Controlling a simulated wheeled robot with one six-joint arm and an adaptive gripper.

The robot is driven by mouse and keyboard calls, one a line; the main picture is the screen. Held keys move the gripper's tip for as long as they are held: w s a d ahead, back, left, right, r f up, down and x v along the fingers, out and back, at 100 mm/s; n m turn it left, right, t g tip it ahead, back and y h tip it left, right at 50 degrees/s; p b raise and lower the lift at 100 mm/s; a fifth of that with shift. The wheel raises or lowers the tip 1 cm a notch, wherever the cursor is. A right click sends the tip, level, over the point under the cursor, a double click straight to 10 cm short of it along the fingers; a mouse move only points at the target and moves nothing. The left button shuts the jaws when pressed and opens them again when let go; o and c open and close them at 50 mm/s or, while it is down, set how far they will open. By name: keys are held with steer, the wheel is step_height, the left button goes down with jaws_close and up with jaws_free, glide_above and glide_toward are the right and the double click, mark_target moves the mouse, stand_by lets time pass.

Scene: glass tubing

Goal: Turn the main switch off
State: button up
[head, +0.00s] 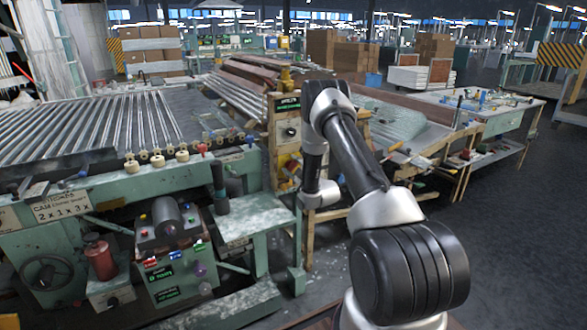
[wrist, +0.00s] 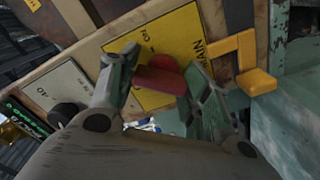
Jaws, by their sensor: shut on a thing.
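The main switch is a red handle (wrist: 163,74) on a yellow plate (wrist: 182,32) in the wrist view. The plate carries the letters "ON" and part of "MAIN" and looks tilted in this view. My gripper (wrist: 161,64) has one finger on each side of the red handle and is shut on it. The fingers hide part of the handle and plate, so I cannot tell clearly which position the switch points to. In the head view my arm hides the gripper and the switch.
A yellow bracket (wrist: 250,65) sticks out right of the plate. A grey plate with a black knob (wrist: 65,113) is on the left. In the head view, a green machine (head: 100,215) with rollers stands left, and a workbench (head: 500,122) stands right. Open floor (head: 530,220) lies at right.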

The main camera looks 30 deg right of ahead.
steer(key=n, duration=0.4)
steer(key=shift+a+n, duration=0.1)
steer(key=shift+n, duration=1.8)
steer(key=shift+f+n, duration=0.1)
steer(key=shift+n, duration=0.2)
steer(key=o, duration=1)
steer(key=shift+s, duration=0.1)
steer(key=s, duration=1.2)
steer(key=shift+w+d, duration=0.1)
steer(key=shift+d, duration=0.1)
